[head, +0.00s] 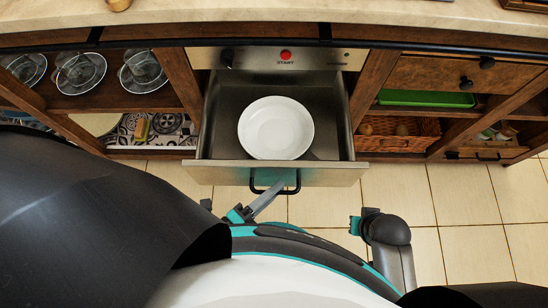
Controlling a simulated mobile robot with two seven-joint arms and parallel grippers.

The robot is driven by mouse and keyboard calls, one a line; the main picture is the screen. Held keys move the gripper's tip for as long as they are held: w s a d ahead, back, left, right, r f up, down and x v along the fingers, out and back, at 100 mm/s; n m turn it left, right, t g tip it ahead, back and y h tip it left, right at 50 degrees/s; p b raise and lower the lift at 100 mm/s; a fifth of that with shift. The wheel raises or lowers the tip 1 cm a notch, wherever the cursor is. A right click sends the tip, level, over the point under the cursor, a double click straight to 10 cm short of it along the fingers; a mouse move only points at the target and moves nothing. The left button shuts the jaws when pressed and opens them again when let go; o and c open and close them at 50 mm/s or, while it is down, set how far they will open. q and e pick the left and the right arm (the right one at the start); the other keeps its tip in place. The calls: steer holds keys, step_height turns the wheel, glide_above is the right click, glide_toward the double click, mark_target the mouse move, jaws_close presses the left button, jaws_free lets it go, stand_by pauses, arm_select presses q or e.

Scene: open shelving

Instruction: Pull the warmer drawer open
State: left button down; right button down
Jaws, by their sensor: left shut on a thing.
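The warmer drawer (338,174) is pulled out from the cabinet, and its metal interior shows. A white round bowl (276,128) sits inside it. The drawer's dark bar handle (298,186) is on the front panel. My left gripper (272,190) is at the handle, shut on it near its middle; its fingertips are partly hidden against the bar.
A control panel (310,58) with a red start button (286,55) and a dark knob (227,57) is above the drawer. Left shelves hold glass lids (80,70). Right shelves hold a green tray (425,98) and a wicker basket (398,142). Tiled floor (455,195) is clear at right.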

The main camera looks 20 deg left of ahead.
arm_select(q)
steer(key=shift+s+d, duration=0.2)
steer(key=shift+s, duration=0.5)
steer(key=shift+s+d, duration=0.2)
steer(key=shift+s, duration=0.5)
arm_select(e)
steer(key=shift+s+f, duration=0.2)
steer(key=shift+f, duration=0.05)
arm_select(q)
steer(key=c, duration=1.2)
jaws_free()
